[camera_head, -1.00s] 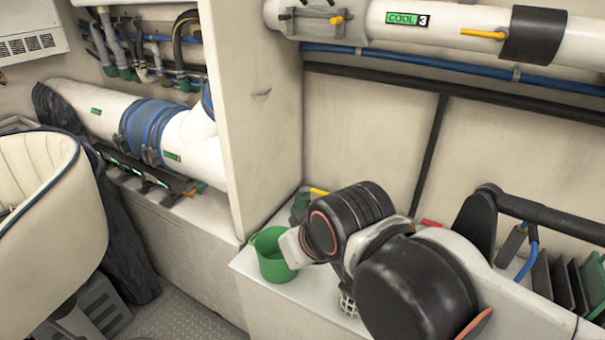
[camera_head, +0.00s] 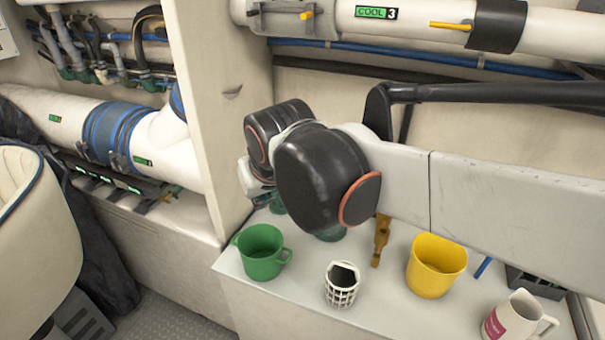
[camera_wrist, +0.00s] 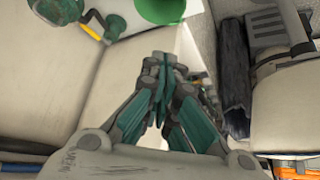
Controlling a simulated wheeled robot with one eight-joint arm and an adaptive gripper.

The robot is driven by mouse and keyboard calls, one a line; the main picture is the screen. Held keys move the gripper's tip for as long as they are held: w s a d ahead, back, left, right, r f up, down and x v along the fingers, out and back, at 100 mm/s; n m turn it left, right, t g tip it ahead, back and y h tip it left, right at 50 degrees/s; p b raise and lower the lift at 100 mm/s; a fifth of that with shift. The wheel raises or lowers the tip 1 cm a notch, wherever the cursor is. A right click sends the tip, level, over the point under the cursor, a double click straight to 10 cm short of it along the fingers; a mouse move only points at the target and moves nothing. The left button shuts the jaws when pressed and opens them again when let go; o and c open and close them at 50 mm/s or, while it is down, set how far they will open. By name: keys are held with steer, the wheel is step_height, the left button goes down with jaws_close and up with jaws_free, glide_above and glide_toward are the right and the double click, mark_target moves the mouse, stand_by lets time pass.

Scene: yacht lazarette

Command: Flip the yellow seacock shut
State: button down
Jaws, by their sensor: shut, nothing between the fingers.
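The seacock with the yellow handle (camera_wrist: 91,33) shows at the upper left of the wrist view, on green fittings beside a pale panel. Its handle slants across the picture. In the head view my arm covers the yellow handle; only a bit of green fitting (camera_head: 278,204) shows below the wrist. My gripper (camera_wrist: 160,68) is shut and empty, its fingertips together in the middle of the wrist view. It is apart from the yellow handle, which lies up and left of the fingertips there.
On the white ledge stand a green mug (camera_head: 262,254), a white lattice cup (camera_head: 341,286), a yellow cup (camera_head: 435,266) and a white mug (camera_head: 515,318). A brown handle (camera_head: 381,241) stands behind them. A partition wall (camera_head: 205,110) rises left of my wrist.

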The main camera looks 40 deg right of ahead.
steer(key=w+d+r+m+g+h+p, duration=0.1)
steer(key=w+d+m+p, duration=0.1)
steer(key=w+d, duration=0.5)
steer(key=w+d+r+m+h+p, duration=0.15)
steer(key=w+d, duration=0.25)
steer(key=w, duration=0.6)
steer(key=w+d+f+m+g+p, duration=0.1)
steer(key=w+d+f+m+p, duration=0.1)
steer(key=d+f, duration=0.6)
steer(key=w+d+f+m+g+p, duration=0.2)
steer(key=w+d+f+m, duration=0.2)
steer(key=d, duration=0.7)
steer(key=shift+w+d+f+g, duration=0.15)
steer(key=shift+w+f+g, duration=0.15)
steer(key=shift+w+f, duration=1.25)
steer(key=shift+s+f+m, duration=0.25)
steer(key=shift+s+f, duration=0.15)
steer(key=shift+f, duration=0.1)
